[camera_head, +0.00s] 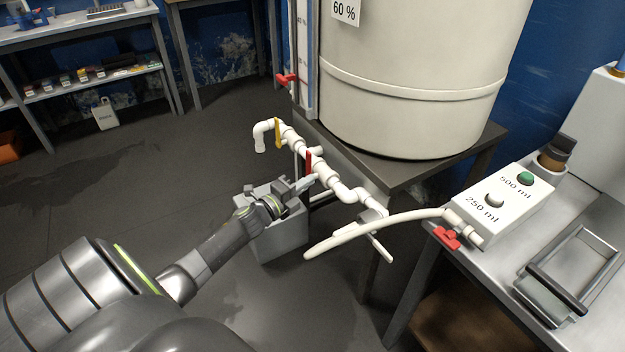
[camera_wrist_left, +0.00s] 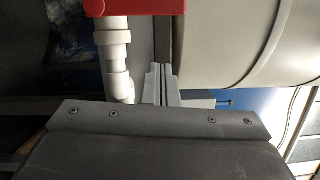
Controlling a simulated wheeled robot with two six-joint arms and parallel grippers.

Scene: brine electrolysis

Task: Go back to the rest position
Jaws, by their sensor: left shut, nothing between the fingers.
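My left gripper (camera_head: 306,183) reaches in from the left in the head view. Its fingers are shut with nothing between them. The fingertips are close to the white pipe (camera_head: 350,192) and just below the red valve handle (camera_head: 308,161); I cannot tell whether they touch. In the left wrist view the closed fingers (camera_wrist_left: 160,84) point at the gap beside the white pipe (camera_wrist_left: 114,55), with the red handle (camera_wrist_left: 140,7) at the top. My right gripper is not in view.
A large white tank (camera_head: 410,85) stands on a dark metal stand (camera_head: 440,172). A yellow handle (camera_head: 279,132) sits farther along the pipe. A white hose (camera_head: 375,230) leads to a dosing box (camera_head: 500,205) on the right bench. A grey bin (camera_head: 280,238) stands below my gripper. Open floor (camera_head: 100,190) lies left.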

